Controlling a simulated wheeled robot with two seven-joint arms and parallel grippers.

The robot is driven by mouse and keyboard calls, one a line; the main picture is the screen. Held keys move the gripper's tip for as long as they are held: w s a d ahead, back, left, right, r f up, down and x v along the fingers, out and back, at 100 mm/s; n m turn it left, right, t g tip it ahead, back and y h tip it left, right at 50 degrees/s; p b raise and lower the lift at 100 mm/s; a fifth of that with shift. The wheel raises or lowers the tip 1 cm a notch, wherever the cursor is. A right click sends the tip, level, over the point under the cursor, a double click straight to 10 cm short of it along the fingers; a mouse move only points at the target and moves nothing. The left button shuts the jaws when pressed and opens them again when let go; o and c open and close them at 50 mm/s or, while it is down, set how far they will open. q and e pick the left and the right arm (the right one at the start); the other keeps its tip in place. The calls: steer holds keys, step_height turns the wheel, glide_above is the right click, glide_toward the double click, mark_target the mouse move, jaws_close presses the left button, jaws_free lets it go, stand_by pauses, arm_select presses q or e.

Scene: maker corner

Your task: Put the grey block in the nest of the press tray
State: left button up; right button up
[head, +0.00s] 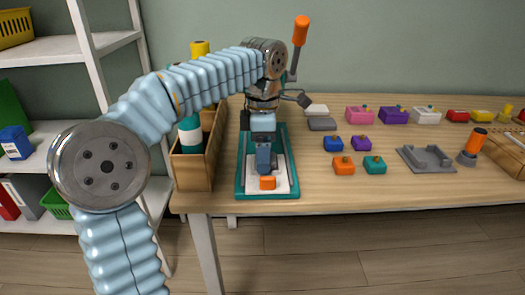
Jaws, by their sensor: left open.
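The arbor press has a teal base (240,188) near the table's front left, with an orange-ended lever (301,30) raised behind my arm. Its pale tray (283,180) lies on the base, with an orange piece (267,183) at the front. My left gripper (264,170) points down over the tray, just behind the orange piece. It is open, but its fingers hide the nest and whatever lies between them. My right gripper is out of view.
A wooden box (194,172) with bottles stands close left of the press. Small blue, purple, orange and teal blocks, a grey fixture (427,158) and an orange-handled tool (475,142) lie to the right. More coloured blocks line the back. The front right tabletop is clear.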

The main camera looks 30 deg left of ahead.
arm_select(q)
steer(key=shift+r, duration=0.1)
steer(key=shift+r, duration=0.3)
step_height(320, 180, up, 12)
steer(key=p, duration=0.2)
steer(key=shift+f, duration=0.25)
stand_by(0.8)
